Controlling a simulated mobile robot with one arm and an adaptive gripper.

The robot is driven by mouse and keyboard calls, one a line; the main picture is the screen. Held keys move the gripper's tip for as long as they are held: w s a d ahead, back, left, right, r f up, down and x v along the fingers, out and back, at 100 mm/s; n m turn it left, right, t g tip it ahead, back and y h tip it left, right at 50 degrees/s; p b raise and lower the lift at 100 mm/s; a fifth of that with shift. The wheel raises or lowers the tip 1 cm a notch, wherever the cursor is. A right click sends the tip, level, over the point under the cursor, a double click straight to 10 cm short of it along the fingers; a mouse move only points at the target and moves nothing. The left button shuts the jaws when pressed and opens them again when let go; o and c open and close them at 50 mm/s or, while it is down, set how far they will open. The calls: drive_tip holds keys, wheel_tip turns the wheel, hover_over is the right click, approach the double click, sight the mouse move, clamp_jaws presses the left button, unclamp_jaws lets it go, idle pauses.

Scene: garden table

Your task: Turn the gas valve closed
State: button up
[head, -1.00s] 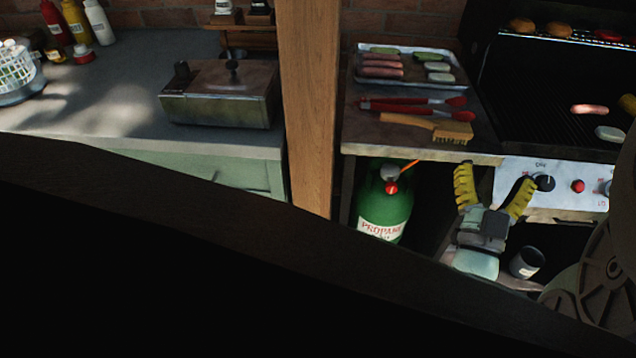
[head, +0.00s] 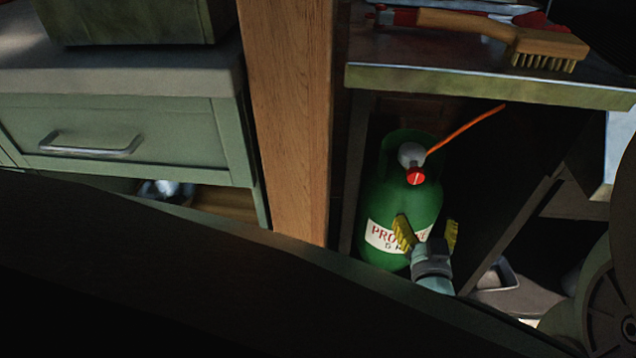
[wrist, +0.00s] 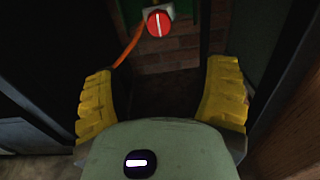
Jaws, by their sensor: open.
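The gas valve is a red round knob (head: 416,176) with a white line on it, below a grey fitting (head: 411,154) on top of the green propane tank (head: 402,205). The tank stands in the open space under the grill's side shelf. In the wrist view the red knob (wrist: 159,23) is at the top, ahead of the fingers, its white line about vertical. My gripper (head: 427,233) is open and empty, with yellow ribbed fingers, below the knob and in front of the tank's label. The wrist view shows the fingers (wrist: 163,95) wide apart, not touching the knob.
An orange hose (head: 465,130) runs up right from the fitting. A wooden post (head: 288,120) stands left of the tank. The shelf edge (head: 480,85) is above it, with a wooden brush (head: 530,45) on top. A dark panel closes the right side.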

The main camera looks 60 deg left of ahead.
sight(416, 180)
drive_tip(key=b+x, duration=0.1)
drive_tip(key=x, duration=0.3)
drive_tip(key=b+x, duration=0.1)
drive_tip(key=x, duration=0.4)
drive_tip(key=f+b+x, duration=0.1)
drive_tip(key=x, duration=0.4)
drive_tip(key=shift+a+b, duration=0.2)
drive_tip(key=shift+b, duration=0.15)
drive_tip(key=shift+d+f, duration=0.1)
drive_tip(key=shift+d, duration=0.05)
drive_tip(key=c, duration=1.2)
